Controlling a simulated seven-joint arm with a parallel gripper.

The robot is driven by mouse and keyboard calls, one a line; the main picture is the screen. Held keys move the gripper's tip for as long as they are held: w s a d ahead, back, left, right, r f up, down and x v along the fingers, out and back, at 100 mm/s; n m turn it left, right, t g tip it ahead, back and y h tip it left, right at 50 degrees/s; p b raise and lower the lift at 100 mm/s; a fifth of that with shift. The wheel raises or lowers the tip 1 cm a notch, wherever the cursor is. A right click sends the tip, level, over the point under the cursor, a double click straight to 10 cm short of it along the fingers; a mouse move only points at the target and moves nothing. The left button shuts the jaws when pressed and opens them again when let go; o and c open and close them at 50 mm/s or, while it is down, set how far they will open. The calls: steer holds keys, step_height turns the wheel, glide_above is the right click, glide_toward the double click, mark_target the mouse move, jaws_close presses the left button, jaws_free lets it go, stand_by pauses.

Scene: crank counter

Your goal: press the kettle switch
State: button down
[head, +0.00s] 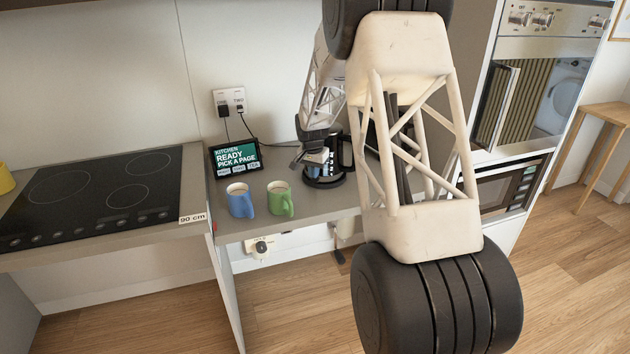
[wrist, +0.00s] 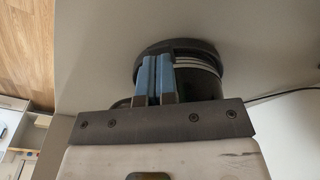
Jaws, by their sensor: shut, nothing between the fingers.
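The dark kettle (head: 337,180) stands on its round base on the counter, partly hidden behind my gripper in the head view. In the wrist view the kettle (wrist: 200,80) shows as a dark round body with light bands. My gripper (head: 321,172) is at the near side of the kettle, low, near its base. In the wrist view its two blue fingers (wrist: 155,75) are together and empty, overlapping the kettle's left part. I cannot tell whether they touch it. I cannot make out the kettle switch in either view.
A blue mug (head: 239,200) and a green mug (head: 280,199) stand left of the kettle. A small display (head: 235,159) stands behind them below a wall socket (head: 229,102). A black hob (head: 90,195) is at left and an oven (head: 530,85) at right.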

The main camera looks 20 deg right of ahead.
steer(key=shift+f, duration=0.5)
steer(key=shift+f, duration=0.8)
steer(key=shift+s+a+r, duration=0.25)
steer(key=shift+s+a, duration=0.25)
steer(key=shift+s, duration=0.05)
steer(key=shift+s+a+r, duration=0.25)
steer(key=shift+s+a, duration=0.25)
steer(key=shift+r, duration=0.1)
step_height(320, 180, up, 8)
steer(key=shift+s+a+f, duration=0.2)
steer(key=shift+s+a, duration=0.05)
steer(key=shift+s, duration=0.05)
